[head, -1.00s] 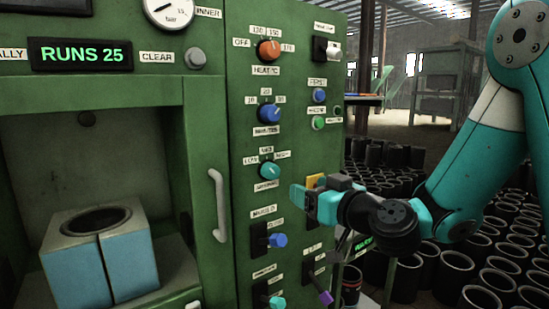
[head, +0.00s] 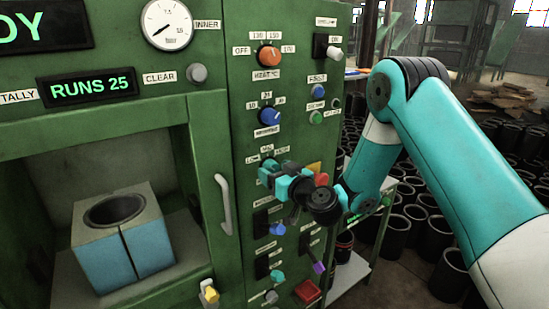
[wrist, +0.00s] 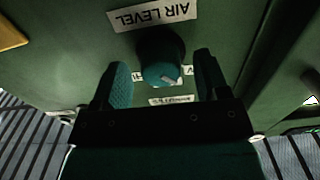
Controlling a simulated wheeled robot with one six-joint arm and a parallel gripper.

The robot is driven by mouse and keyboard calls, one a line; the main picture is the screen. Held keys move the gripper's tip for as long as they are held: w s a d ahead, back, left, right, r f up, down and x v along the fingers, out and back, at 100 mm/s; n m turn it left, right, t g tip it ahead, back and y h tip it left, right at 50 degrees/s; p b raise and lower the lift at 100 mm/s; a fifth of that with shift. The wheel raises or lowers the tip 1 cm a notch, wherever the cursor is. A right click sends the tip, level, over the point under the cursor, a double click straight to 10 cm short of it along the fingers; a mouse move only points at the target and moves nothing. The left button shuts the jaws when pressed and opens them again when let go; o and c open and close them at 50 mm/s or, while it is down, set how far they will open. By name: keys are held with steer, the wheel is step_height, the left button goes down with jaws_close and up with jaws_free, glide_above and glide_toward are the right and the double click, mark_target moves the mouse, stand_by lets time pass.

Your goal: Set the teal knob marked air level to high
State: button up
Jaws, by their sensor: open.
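The teal air level knob (wrist: 160,72) sits on the green panel under its upside-down AIR LEVEL label (wrist: 152,14) in the wrist view. Its white mark points to the lower right in that view, on the side of a partly hidden label. My gripper (wrist: 161,80) is open, with one finger on each side of the knob and gaps showing between. I cannot tell how deep the fingertips reach along it. In the head view my gripper (head: 268,173) is in front of the panel and covers the knob, just below the LOW, MID and HIGH labels.
A blue knob (head: 270,116) and an orange knob (head: 268,55) are above on the panel. A blue switch (head: 277,229) is below my gripper, and a yellow-orange part (head: 314,168) is close at its right. A door handle (head: 223,204) stands to the left. Black sleeves crowd the floor at right.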

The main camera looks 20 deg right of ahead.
steer(key=shift+w+a, duration=0.1)
steer(key=shift+w, duration=0.2)
steer(key=c, duration=0.9)
